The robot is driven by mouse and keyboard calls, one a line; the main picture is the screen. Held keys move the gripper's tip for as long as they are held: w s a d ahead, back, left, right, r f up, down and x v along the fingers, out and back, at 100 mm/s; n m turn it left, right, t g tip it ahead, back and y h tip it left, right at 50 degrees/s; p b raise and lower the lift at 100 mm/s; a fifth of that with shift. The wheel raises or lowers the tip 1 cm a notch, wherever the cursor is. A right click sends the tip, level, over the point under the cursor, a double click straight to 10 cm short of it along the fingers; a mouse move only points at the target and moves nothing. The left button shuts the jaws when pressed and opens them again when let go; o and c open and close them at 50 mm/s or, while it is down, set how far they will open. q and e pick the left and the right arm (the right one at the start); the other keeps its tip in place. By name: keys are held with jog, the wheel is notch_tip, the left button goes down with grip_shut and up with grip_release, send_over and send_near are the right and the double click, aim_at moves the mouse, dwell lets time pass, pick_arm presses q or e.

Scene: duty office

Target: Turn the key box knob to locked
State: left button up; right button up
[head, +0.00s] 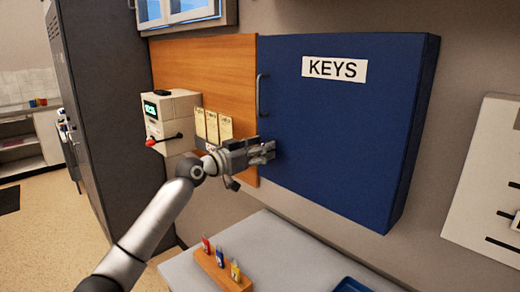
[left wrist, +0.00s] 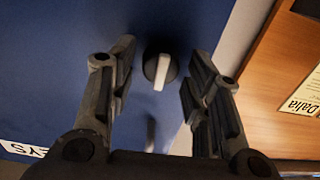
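The blue key box (head: 335,125) hangs on the wall in the head view, its door closed, with a white KEYS label (head: 335,69). My left gripper (head: 268,152) is at the lower left of its front and hides the knob there. In the left wrist view, the round dark knob (left wrist: 160,70) with a pale grip bar shows between my two spread fingers. The bar stands nearly upright in that picture, and the view is turned over. The fingers are open, with a gap on both sides of the knob. My right gripper is not in view.
A door handle (head: 262,95) is on the box's left edge. A wooden board (head: 215,75) with paper tags (head: 212,125) and a beige device with a red-tipped lever (head: 172,120) are to the left. Below stands a table (head: 285,265) with a wooden holder (head: 222,268).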

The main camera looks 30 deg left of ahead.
pick_arm(q)
jog(key=c, duration=0.7)
jog(key=shift+n, duration=0.3)
jog(key=shift+w+a+f+n+p, duration=0.1)
jog(key=shift+n+p, duration=2.35)
jog(key=shift+n, duration=1.85)
jog(key=shift+a+f+n+p, duration=0.1)
jog(key=shift+n+p, duration=2.3)
jog(key=shift+n, duration=1.9)
jog(key=o, duration=1)
